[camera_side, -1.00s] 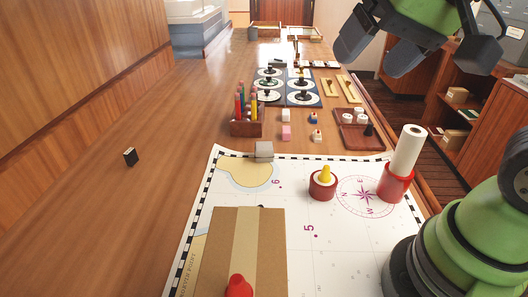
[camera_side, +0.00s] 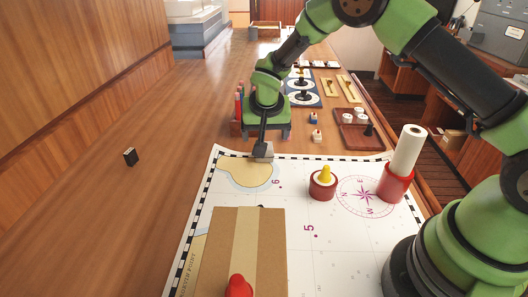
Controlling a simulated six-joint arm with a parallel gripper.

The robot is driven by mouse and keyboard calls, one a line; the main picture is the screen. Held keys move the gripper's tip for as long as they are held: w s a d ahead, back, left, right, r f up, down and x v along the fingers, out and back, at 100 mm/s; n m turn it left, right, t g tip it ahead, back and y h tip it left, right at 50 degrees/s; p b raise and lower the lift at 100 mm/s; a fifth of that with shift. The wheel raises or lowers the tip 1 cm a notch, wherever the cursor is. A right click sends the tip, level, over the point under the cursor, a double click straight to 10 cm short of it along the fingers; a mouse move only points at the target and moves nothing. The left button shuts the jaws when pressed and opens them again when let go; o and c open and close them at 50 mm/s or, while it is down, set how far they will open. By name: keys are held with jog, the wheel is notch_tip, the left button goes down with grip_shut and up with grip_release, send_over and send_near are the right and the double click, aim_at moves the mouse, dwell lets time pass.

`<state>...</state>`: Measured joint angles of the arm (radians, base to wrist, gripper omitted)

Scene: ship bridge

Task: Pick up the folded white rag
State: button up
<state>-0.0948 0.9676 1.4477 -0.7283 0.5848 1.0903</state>
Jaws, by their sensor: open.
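I cannot clearly make out a folded white rag. My gripper (camera_side: 263,138) points down at the far edge of the white sea chart (camera_side: 340,255). It is open. A dark finger ends just above or behind a grey block (camera_side: 262,151) on the chart's far edge; I cannot tell whether they touch. My gripper's green body hides part of the table behind it, including where small white and pink blocks stood.
A pencil holder (camera_side: 236,129) stands close to the left of my gripper. A red holder with a white roll (camera_side: 408,150) and a red pot with a yellow piece (camera_side: 325,174) stand on the chart. A brown box (camera_side: 213,255) lies nearer. The wood at left is mostly clear.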

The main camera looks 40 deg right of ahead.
jog(key=x, duration=0.8)
jog(key=shift+w+d+f, duration=0.1)
jog(key=shift+w+f, duration=0.1)
jog(key=shift+f, duration=0.1)
jog(key=c, duration=1)
